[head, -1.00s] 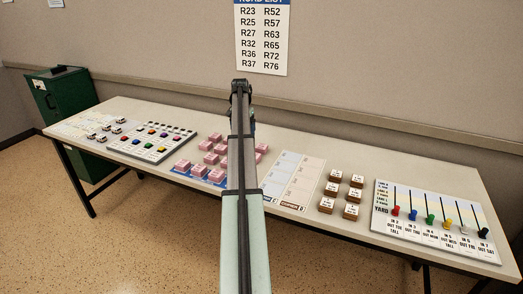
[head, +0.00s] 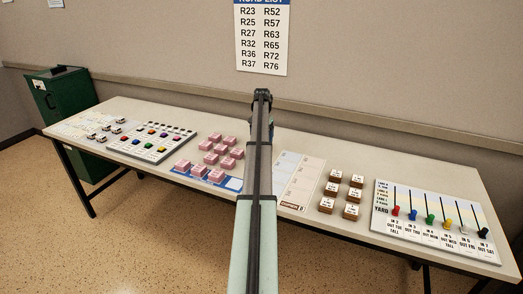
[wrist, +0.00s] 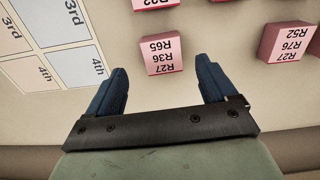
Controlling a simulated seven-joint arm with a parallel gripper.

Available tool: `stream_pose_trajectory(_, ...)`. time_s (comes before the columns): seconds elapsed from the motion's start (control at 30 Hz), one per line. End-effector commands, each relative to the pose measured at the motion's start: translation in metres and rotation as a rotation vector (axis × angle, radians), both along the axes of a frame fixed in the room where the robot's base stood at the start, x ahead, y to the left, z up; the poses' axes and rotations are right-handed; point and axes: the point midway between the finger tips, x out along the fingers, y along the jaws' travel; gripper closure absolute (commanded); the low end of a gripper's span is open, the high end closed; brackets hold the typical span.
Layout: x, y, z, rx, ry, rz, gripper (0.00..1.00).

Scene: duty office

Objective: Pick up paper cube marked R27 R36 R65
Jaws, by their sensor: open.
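The paper cube marked R27 R36 R65 (wrist: 161,54) is pink with black print, upside down in the wrist view. It sits on the table just beyond the fingertips, in line with the gap between them. My gripper (wrist: 162,66) is open and empty, with one blue finger to each side of that gap. In the head view, several pink cubes (head: 221,148) stand left of my arm, but their marks are too small to read. My arm hides part of the table, and the fingers cannot be made out there.
In the wrist view, a cube marked R27 R76 R52 (wrist: 287,42) stands to the right and another cube (wrist: 156,4) beyond. A printed card (wrist: 62,45) lies at left. In the head view, brown blocks (head: 329,188) and a yard board (head: 430,235) are at right.

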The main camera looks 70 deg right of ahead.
Motion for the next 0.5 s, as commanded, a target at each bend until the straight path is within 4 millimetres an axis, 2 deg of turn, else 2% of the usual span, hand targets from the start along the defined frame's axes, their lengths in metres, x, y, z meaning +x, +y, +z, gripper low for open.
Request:
stream_pose_trajectory(0.27,0.001,0.001,-0.017,0.0,0.0,0.0,0.15)
stream_pose_trajectory(0.5,0.003,0.003,-0.047,0.001,0.0,0.0,0.15)
